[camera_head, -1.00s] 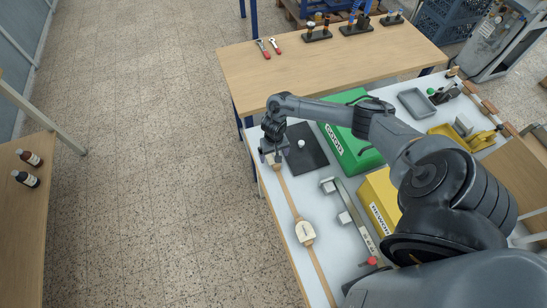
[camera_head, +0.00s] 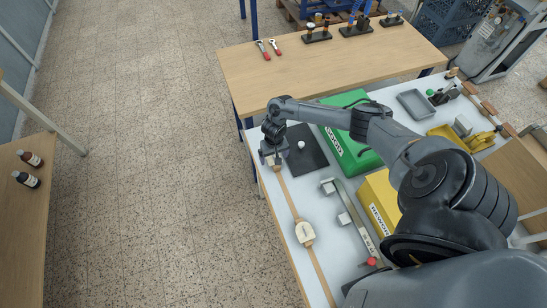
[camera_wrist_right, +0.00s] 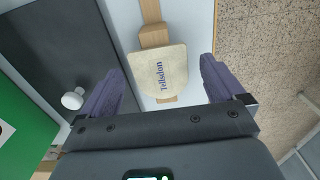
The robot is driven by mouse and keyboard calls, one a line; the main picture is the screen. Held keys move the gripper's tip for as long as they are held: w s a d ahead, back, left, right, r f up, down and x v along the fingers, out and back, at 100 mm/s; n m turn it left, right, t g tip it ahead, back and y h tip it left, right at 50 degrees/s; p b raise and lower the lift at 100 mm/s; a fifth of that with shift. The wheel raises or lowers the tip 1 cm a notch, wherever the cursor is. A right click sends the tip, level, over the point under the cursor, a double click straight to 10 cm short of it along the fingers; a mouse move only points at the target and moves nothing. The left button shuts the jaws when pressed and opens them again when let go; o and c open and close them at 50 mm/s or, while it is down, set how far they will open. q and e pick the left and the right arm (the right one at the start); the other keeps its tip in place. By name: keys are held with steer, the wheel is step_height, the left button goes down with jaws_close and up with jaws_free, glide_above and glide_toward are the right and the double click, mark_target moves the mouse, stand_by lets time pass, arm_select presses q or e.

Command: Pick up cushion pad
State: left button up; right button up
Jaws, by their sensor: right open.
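The cushion pad (camera_wrist_right: 160,70) is a beige, rounded pad with dark lettering. In the right wrist view it lies across a wooden strip (camera_wrist_right: 151,12), between my two fingers and a little ahead of them. In the head view my right gripper (camera_head: 271,160) hangs over the far end of the strip and hides most of this pad. In the right wrist view my right gripper (camera_wrist_right: 165,95) is open and empty, its fingers apart on either side of the pad. I cannot tell the exact height above it. My left gripper is not in view.
A dark mat (camera_head: 310,160) with a white knob (camera_head: 301,144) lies beside the gripper. A green case (camera_head: 350,140), a yellow box (camera_head: 378,195) and a metal bar with a red knob (camera_head: 372,261) are nearby. Another pale pad (camera_head: 305,232) sits farther down the strip.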

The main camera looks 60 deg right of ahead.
steer(key=shift+c, duration=0.4)
steer(key=c, duration=1)
steer(key=shift+c, duration=0.2)
